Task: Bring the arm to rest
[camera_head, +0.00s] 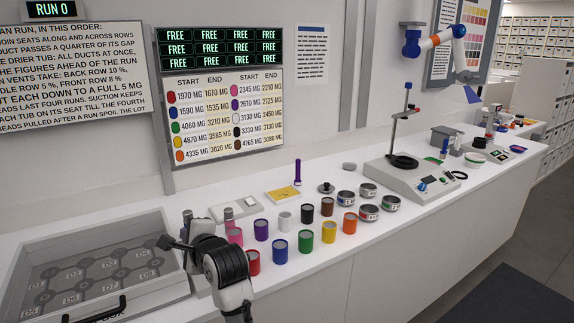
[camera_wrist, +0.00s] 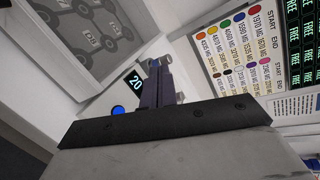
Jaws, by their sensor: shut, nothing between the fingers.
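My arm (camera_head: 226,262) rises from the bottom of the head view, bent, between the clear-lidded box and the row of coloured jars. Its fingers are hard to make out there. In the wrist view my gripper (camera_wrist: 155,68) shows its two dark fingers together, with nothing between them. No jar is held.
The drier box (camera_head: 112,262), with numbered seats inside, stands left of my arm. Coloured jars such as the red jar (camera_head: 253,262), blue jar (camera_head: 280,251) and purple jar (camera_head: 261,229) stand close on the right. A stirrer stand (camera_head: 415,178) is farther right.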

